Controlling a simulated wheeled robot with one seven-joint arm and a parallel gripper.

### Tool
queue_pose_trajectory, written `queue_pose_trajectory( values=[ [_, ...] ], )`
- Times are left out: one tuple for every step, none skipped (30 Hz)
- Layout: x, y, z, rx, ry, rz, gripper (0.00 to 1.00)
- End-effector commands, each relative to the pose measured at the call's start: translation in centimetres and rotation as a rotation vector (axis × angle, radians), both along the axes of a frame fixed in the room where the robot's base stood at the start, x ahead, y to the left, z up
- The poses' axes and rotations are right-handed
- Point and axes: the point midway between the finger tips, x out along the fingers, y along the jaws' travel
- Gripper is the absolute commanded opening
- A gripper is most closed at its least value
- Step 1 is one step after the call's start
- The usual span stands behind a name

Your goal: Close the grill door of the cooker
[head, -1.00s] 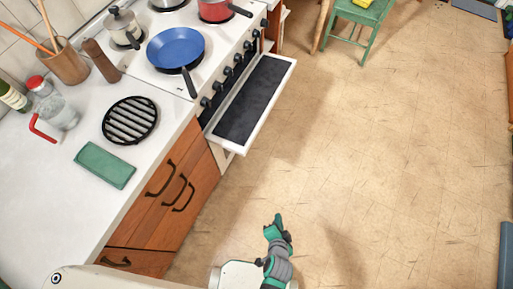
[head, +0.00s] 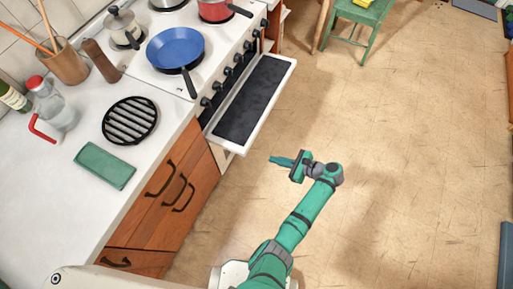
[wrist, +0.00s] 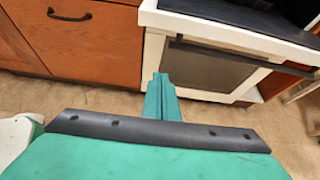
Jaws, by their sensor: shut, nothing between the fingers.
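The cooker (head: 215,48) is white and stands against the counter on the left of the head view. Its grill door (head: 252,102) is open, folded down and sticking out over the floor, with a dark inner panel and a pale rim. The open door also shows at the top right of the wrist view (wrist: 240,20). My gripper (head: 271,160) is shut and empty, with its teal fingers pointing left in the head view. In the wrist view the closed fingers (wrist: 161,85) point toward the cooker's front.
Wooden drawers (head: 160,190) stand beside the cooker. A blue pan (head: 174,47) is on the hob with its handle toward the front edge. A green chair (head: 360,22) stands at the back. The floor (head: 410,150) to the right is clear.

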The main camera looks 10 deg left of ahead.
Motion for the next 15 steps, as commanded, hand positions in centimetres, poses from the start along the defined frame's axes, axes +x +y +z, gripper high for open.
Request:
queue_pose_trajectory(
  values=[
    [0.5,0.0,0.7,0.026,0.008,0.004,0.0],
    [0.7,0.0,1.0,0.037,0.012,0.005,0.0],
    [0.8,0.1,1.3,0.047,0.016,0.007,0.0],
    [0.9,0.1,1.4,0.052,0.019,0.009,0.0],
    [0.9,0.3,1.4,0.056,0.021,0.01,0.0],
    [1.0,0.5,1.3,0.059,0.022,0.012,0.0],
    [1.1,0.7,1.2,0.059,0.023,0.011,0.0],
    [1.1,1.0,1.1,0.059,0.023,0.012,0.0],
    [1.3,1.5,0.8,0.059,0.023,0.013,0.0],
    [1.4,1.9,0.7,0.059,0.023,0.014,0.0],
    [1.5,2.3,0.4,0.058,0.022,0.014,0.0],
    [1.7,2.9,0.2,0.058,0.022,0.014,0.0],
    [1.9,3.4,-0.1,0.058,0.022,0.014,0.0],
    [2.0,3.9,-0.3,0.058,0.022,0.014,0.0],
    [2.2,4.5,-0.6,0.058,0.022,0.014,0.0]
  ],
)
